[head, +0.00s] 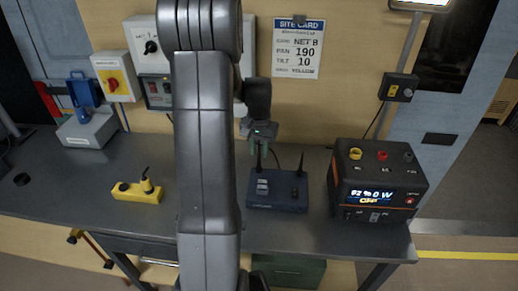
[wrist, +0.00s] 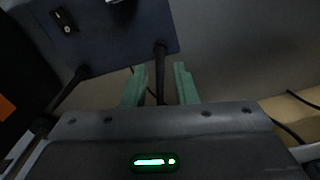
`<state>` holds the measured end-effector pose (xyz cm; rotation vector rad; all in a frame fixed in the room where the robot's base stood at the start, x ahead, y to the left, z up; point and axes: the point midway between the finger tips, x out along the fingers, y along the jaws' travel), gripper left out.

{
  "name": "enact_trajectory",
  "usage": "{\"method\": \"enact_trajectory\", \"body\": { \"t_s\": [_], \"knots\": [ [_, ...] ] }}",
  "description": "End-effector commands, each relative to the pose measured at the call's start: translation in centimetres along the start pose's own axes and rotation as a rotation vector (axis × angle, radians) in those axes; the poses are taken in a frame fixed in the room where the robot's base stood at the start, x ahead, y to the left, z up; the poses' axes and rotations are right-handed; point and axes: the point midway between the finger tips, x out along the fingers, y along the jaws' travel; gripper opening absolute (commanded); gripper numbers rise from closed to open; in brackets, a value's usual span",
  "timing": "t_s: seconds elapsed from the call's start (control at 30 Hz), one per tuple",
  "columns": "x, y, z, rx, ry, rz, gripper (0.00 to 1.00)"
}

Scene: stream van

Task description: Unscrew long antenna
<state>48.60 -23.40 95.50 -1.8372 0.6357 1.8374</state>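A dark blue radio box (head: 290,198) stands on the grey bench, with two black antennas rising from its back edge. The left antenna (head: 258,160) goes up into my gripper (head: 256,146), which hides its upper part. The right antenna (head: 300,164) stands clear of my gripper. In the wrist view, my gripper (wrist: 160,92) is open. Its two green fingers stand on either side of one antenna (wrist: 160,72), with gaps visible beside it. The other antenna (wrist: 68,92) is off to the left. I cannot compare their full lengths.
A black power unit (head: 378,186) with a lit display stands right of the box. A yellow block (head: 138,191) with black fittings lies on the bench at left. A grey device with a blue part (head: 88,128) is farther left. A site card (head: 298,48) hangs on the wall.

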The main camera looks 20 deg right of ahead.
Motion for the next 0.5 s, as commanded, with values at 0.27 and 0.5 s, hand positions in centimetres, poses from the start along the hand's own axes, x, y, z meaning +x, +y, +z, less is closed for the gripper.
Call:
{"method": "enact_trajectory", "body": {
  "t_s": [0.27, 0.5],
  "knots": [
    [0.01, 0.00, 0.01, 0.070, 0.000, 0.000, 0.26],
    [0.00, -0.01, 0.01, 0.142, 0.000, 0.000, 0.26]
  ]
}}
